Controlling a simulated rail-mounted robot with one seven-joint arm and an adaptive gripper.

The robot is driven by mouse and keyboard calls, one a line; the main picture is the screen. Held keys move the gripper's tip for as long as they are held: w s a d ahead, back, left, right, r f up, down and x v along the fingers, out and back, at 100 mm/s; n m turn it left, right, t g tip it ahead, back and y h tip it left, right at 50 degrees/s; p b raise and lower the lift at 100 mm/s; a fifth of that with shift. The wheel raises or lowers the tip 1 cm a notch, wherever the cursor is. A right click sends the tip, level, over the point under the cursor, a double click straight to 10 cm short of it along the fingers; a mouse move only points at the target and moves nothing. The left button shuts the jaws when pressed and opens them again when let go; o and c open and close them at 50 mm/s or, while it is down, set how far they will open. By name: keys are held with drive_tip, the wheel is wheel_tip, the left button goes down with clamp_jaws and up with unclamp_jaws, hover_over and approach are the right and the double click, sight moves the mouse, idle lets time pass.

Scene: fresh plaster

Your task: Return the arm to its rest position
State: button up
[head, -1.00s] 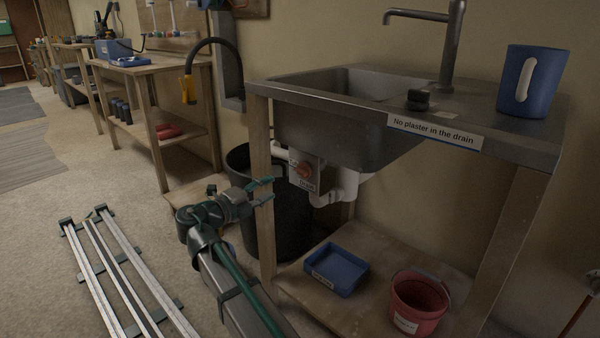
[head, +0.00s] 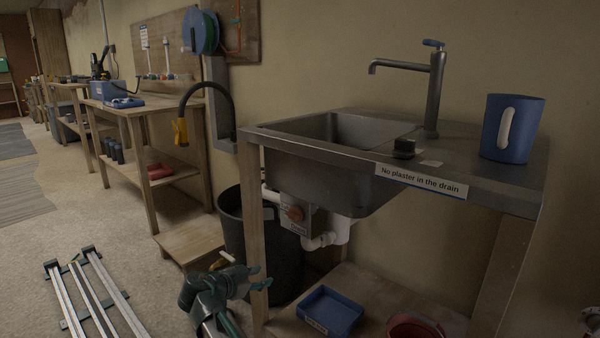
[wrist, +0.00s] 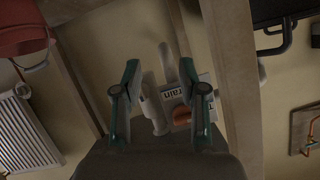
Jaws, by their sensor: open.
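My gripper (head: 244,271) is low in the head view, in front of the sink bench's left front leg. Its two green and dark fingers are apart with nothing held between them. In the wrist view my gripper (wrist: 161,82) is also open. The drain box (wrist: 185,104), with an orange knob and a label partly reading "rain", shows beyond and between the fingers, clear of them. The drain box (head: 297,213) also hangs under the sink in the head view. Most of my arm is below the picture edge.
The sink bench (head: 352,170) stands right of my gripper, with a blue tray (head: 330,311) and red bucket (head: 416,327) on its lower shelf. A black bin (head: 232,225) is behind. Metal rails (head: 88,295) lie on the floor left; open floor lies beyond.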

drive_tip(key=s+d+f+n+g+y+p, duration=0.3)
drive_tip(key=s+d+f+n+g+p, duration=0.4)
drive_tip(key=s+d+f+n+p, duration=0.65)
drive_tip(key=s+d+f+g+y+p, duration=0.1)
drive_tip(key=s+d+f+g+p, duration=0.15)
drive_tip(key=s+p, duration=0.25)
drive_tip(key=s+d+f+g+y+p, duration=0.1)
drive_tip(key=s+d+g+p, duration=0.15)
drive_tip(key=s+p, duration=0.3)
drive_tip(key=s+d+r+m+g+y+p, duration=0.1)
drive_tip(key=s+d+r+p, duration=0.2)
drive_tip(key=s+p, duration=0.4)
drive_tip(key=s+d+r+m+g+y+p, duration=0.1)
drive_tip(key=s+r+p, duration=0.4)
drive_tip(key=s, duration=0.5)
drive_tip(key=s+d+r+m+g+p, duration=0.1)
drive_tip(key=s+d+r+g+p, duration=0.2)
drive_tip(key=s+d+p, duration=0.3)
drive_tip(key=s+p, duration=0.2)
drive_tip(key=p, duration=0.1)
drive_tip(key=shift+s+r+y+p, duration=0.35)
drive_tip(key=shift+r+y+p, duration=0.05)
drive_tip(key=shift+d, duration=0.1)
